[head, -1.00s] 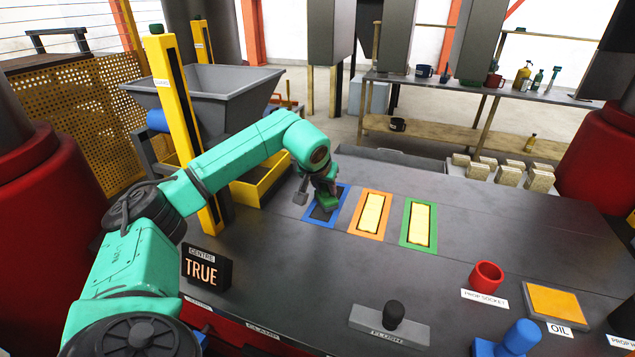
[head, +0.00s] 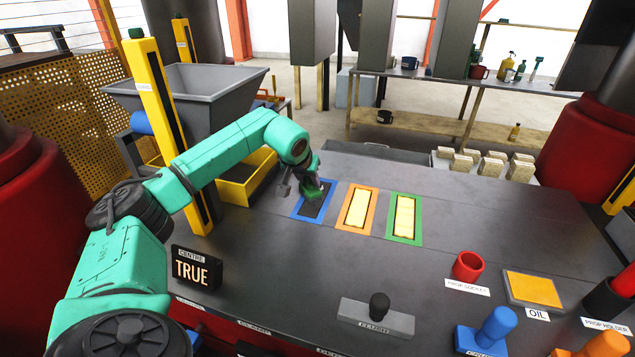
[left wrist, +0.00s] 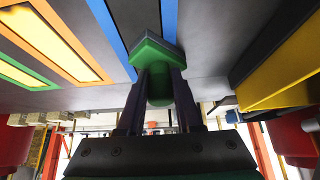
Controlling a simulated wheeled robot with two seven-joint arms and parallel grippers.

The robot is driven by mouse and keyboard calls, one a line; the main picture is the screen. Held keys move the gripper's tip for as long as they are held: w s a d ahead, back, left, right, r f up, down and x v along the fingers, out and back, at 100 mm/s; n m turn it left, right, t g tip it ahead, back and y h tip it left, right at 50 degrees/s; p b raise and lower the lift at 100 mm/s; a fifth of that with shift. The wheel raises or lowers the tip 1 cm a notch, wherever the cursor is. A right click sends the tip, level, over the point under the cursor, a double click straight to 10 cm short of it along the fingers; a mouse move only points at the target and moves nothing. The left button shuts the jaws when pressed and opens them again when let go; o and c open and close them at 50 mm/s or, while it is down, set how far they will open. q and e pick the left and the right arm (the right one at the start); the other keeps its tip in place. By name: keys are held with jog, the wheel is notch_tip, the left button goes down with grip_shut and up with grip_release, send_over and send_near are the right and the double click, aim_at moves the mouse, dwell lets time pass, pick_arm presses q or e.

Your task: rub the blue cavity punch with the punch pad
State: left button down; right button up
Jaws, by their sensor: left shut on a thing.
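My left gripper (head: 313,181) is shut on the green punch pad (head: 314,192). In the left wrist view, the pad (left wrist: 155,52) sits between the two dark fingers (left wrist: 158,85), with its grey face turned away from the gripper. The blue cavity punch is the dark plate (head: 311,209) inside the blue frame (head: 304,219), leftmost of the framed cavities. The pad is over the far part of this cavity. I cannot tell whether its face touches the punch. My right gripper is not in view.
Orange-framed (head: 341,225) and green-framed (head: 393,236) cavities with yellow fill lie to the right. A grey hopper (head: 196,92) and yellow column (head: 155,120) stand left. The flush tool (head: 378,312), red prop socket (head: 468,265) and oil pad (head: 531,288) are on the table.

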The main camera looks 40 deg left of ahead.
pick_arm(q)
jog(key=shift+w+a+r+p, duration=0.2)
jog(key=shift+w+p, duration=0.1)
jog(key=shift+p, duration=0.25)
jog(key=shift+w+a, duration=0.15)
jog(key=shift+w, duration=0.15)
jog(key=shift+w+f, duration=0.2)
jog(key=d, duration=0.1)
jog(key=w+d+p, duration=0.1)
jog(key=d, duration=0.1)
jog(key=shift+d+p, duration=0.1)
jog(key=shift+p, duration=0.2)
jog(key=shift+d, duration=0.3)
jog(key=shift+w+a+r, duration=0.1)
jog(key=shift+w, duration=0.4)
jog(key=shift+w+a, duration=0.2)
jog(key=shift+w, duration=0.25)
jog(key=shift+s+a+f, duration=0.1)
jog(key=shift+s+a, duration=0.15)
jog(key=shift+a, duration=0.4)
jog(key=shift+s+a+f, duration=0.1)
jog(key=shift+s+a, duration=0.15)
jog(key=shift+a, duration=0.4)
jog(key=shift+s+a, duration=0.25)
jog(key=shift+a, duration=0.4)
